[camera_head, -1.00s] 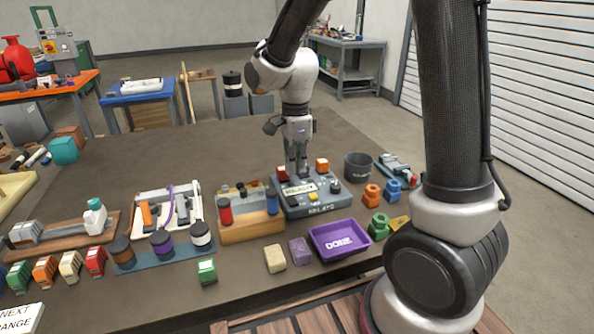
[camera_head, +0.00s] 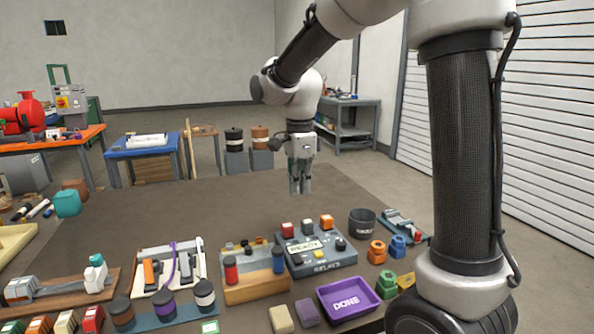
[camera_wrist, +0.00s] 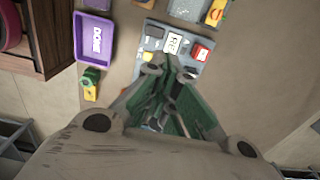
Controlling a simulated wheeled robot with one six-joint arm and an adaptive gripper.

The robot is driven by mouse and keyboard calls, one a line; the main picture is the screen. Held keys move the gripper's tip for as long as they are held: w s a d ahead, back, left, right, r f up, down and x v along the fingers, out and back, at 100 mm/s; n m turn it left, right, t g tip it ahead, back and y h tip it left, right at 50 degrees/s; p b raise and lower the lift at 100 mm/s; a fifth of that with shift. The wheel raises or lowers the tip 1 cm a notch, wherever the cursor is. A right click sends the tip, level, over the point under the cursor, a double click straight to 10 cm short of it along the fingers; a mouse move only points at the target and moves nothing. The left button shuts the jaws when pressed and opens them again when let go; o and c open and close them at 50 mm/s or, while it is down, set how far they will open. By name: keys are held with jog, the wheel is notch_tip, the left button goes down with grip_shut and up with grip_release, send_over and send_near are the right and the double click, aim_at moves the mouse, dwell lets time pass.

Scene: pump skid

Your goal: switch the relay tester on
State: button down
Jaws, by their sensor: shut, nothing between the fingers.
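The relay tester (camera_head: 322,267) is a dark grey box labelled RELAYS in the head view. Its top bears a pale display (camera_head: 304,246) that reads READY, a yellow button (camera_head: 320,255), a dark knob (camera_head: 341,244) and coloured blocks at the back edge, red at left and orange at right. My gripper (camera_head: 300,190) points down, shut and empty, above and behind the tester, apart from it. In the wrist view the shut fingers (camera_wrist: 172,66) overlap part of the tester's top, and the red block (camera_wrist: 200,52) and the display (camera_wrist: 174,43) show beyond them.
A black cup (camera_head: 362,223) stands right of the tester. A purple DONE tray (camera_head: 365,309) lies in front, with green, orange and blue parts to its right. A wooden block stand (camera_head: 250,290) is close on the left. The table behind the tester is clear.

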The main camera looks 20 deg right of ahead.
jog(key=shift+w+r, duration=0.15)
jog(key=shift+r, duration=0.95)
jog(key=shift+w+r, duration=0.15)
jog(key=shift+r, duration=0.9)
jog(key=s+d+n+t, duration=0.1)
jog(key=s+d+n, duration=0.3)
jog(key=s+n, duration=0.2)
jog(key=s+d+n+t, duration=0.2)
jog(key=s+n, duration=0.4)
jog(key=s, duration=0.3)
jog(key=s+d+r+n+t, duration=0.1)
jog(key=s+d+n, duration=0.4)
jog(key=s, duration=0.3)
jog(key=shift+d+n, duration=0.3)
jog(key=shift+n, duration=0.2)
